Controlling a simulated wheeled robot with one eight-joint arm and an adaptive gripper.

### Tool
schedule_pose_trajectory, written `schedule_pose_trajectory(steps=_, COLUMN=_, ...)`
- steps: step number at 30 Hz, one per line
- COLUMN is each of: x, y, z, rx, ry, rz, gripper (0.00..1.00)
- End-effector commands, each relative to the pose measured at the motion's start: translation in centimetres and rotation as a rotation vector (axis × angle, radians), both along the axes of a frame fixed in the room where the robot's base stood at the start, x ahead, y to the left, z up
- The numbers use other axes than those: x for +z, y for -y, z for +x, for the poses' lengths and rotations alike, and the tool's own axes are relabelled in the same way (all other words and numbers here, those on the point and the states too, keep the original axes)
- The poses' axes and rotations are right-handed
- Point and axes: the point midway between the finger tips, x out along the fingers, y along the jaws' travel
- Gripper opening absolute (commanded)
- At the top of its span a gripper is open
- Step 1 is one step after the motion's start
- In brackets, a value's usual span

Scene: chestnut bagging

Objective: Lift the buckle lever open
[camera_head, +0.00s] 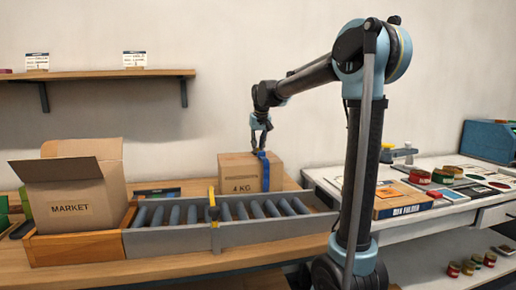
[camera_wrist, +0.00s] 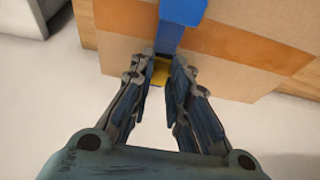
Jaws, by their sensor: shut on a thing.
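In the wrist view the blue strap (camera_wrist: 176,28) runs down to the buckle at the box's edge. A small yellow buckle lever (camera_wrist: 160,73) shows between my fingers. My gripper (camera_wrist: 164,68) is shut on the lever, with its fingertips close to the blue buckle and the box (camera_wrist: 245,50). In the head view my gripper (camera_head: 260,146) points down at the top of the strap. The fingers partly hide the lever, and its angle is hard to tell.
The roller conveyor (camera_head: 170,243) has a yellow piece (camera_head: 212,198) standing at its middle. An open carton marked MARKET (camera_head: 73,206) stands at the left end. A white counter (camera_head: 420,213) with tins and a flat box (camera_head: 400,201) is at the right, beyond my arm.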

Motion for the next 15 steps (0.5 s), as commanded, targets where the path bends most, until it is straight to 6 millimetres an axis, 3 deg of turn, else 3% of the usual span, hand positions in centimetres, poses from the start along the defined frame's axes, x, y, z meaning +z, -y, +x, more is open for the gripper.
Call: schedule_pose_trajectory(steps=15, x=1.3, y=-0.4, z=1.6, rx=-0.001, ry=-0.302, rz=-0.087, gripper=0.0)
